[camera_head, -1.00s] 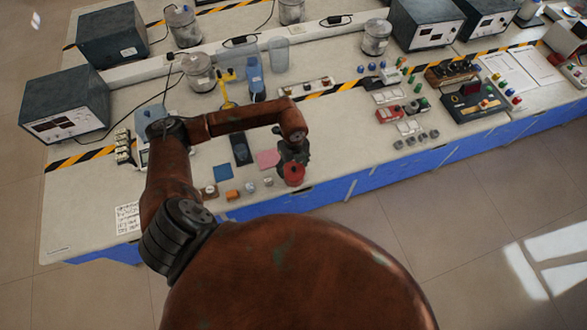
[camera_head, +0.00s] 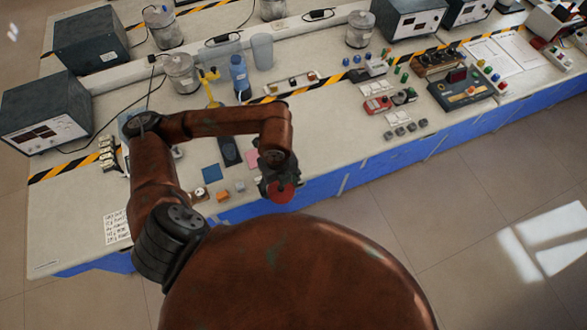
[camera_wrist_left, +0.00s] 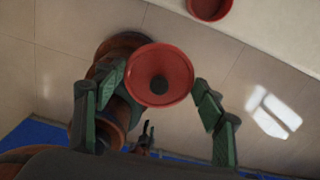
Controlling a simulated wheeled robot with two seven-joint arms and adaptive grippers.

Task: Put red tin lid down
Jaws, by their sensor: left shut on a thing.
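My left gripper (camera_head: 280,184) is shut on the red tin lid (camera_head: 280,192) and holds it in the air by the table's front edge. In the left wrist view the round red lid (camera_wrist_left: 160,75), with a dark spot at its centre, sits between the two green fingers of my left gripper (camera_wrist_left: 160,92), with floor behind it. A second round red thing, which looks like the open tin (camera_wrist_left: 210,8), stands on the table at the top of that view, apart from the lid. I cannot make it out in the head view.
The table (camera_head: 330,170) has a clear stretch right of the gripper. A blue pad (camera_head: 211,173), a pink pad (camera_head: 252,158), an orange block (camera_head: 222,196) and small items lie left of it. A blue bottle (camera_head: 239,77) stands farther back.

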